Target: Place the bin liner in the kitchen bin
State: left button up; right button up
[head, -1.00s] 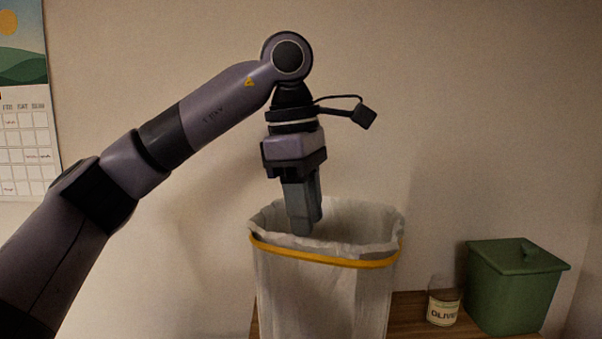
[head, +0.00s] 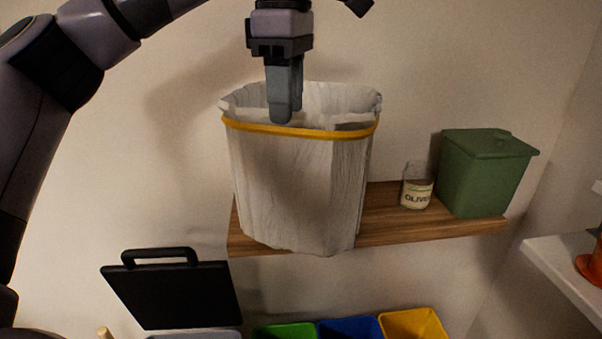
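The bin liner (head: 292,190) is a whitish, crumpled, open-topped bag with a yellow band near its rim. It is upright at the left end of a wooden shelf, its bottom reaching about the front edge. One finger hides part of the other, so I cannot tell any gap or grip on the liner. A pale grey bin top (head: 195,335) shows at the bottom edge below a raised black panel with a handle (head: 172,290); I cannot tell whether this is the kitchen bin.
On the wooden shelf (head: 390,228) stand an olive jar (head: 417,187) and a green lidded canister (head: 486,175), right of the liner. Green (head: 285,332), blue (head: 350,329) and yellow (head: 414,324) bins stand below. A white ledge (head: 567,266) with an orange object juts in at right.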

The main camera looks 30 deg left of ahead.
aim_at(286, 162)
pick_arm(q)
jog(key=f, duration=0.5)
jog(key=shift+s+f+b, duration=0.15)
jog(key=shift+s+b, duration=0.1)
jog(key=shift+b, duration=0.15)
jog(key=shift+c, duration=0.3)
grip_shut()
